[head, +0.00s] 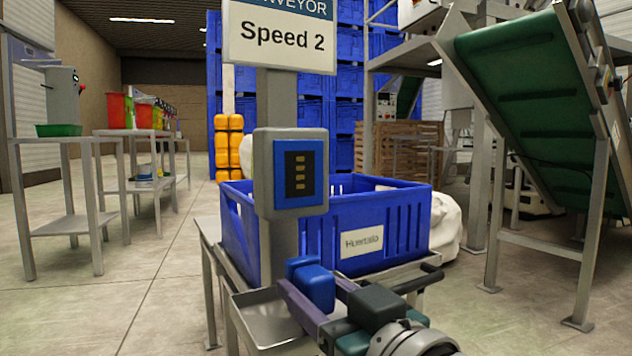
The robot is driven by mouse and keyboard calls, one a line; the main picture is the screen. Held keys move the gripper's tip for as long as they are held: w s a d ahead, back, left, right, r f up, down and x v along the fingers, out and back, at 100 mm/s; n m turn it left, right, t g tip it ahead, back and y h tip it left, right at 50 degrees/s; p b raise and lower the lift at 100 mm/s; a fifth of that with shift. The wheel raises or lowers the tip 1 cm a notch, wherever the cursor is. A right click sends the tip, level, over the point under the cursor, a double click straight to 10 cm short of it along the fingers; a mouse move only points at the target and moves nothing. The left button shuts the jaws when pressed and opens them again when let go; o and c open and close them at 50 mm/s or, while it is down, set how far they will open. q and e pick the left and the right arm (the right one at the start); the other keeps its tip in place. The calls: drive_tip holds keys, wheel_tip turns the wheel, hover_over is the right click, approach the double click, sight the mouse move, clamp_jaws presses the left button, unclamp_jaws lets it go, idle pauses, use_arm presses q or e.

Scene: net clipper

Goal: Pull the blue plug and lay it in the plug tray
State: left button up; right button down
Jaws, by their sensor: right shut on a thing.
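The blue plug (316,289) is between the fingers of my right gripper (308,291), which comes in from the lower right and is shut on it. The plug is clear of the socket box (291,172), whose blue-framed dark face shows several yellow contacts. The metal plug tray (262,324) is below the box at the front of the stand. The plug appears over or beside the tray's right part; its height above the tray is hard to tell. My gripper hides part of the tray. My left gripper is out of view.
A blue crate (403,228) labelled "Huertalo" stands on the metal stand just behind the post (276,98). A "Speed 2" sign (281,37) tops the post. A conveyor (545,105) stands at right, tables (62,142) at left. The floor at front left is clear.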

drive_tip(key=shift+f, duration=0.4)
idle(0.5)
drive_tip(key=shift+c, duration=1.3)
unclamp_jaws()
drive_tip(key=shift+s+d+r+p, duration=0.15)
drive_tip(key=shift+s+d+p, duration=0.15)
drive_tip(key=shift+s, duration=0.1)
drive_tip(key=p+v, duration=0.8)
drive_tip(key=v, duration=1)
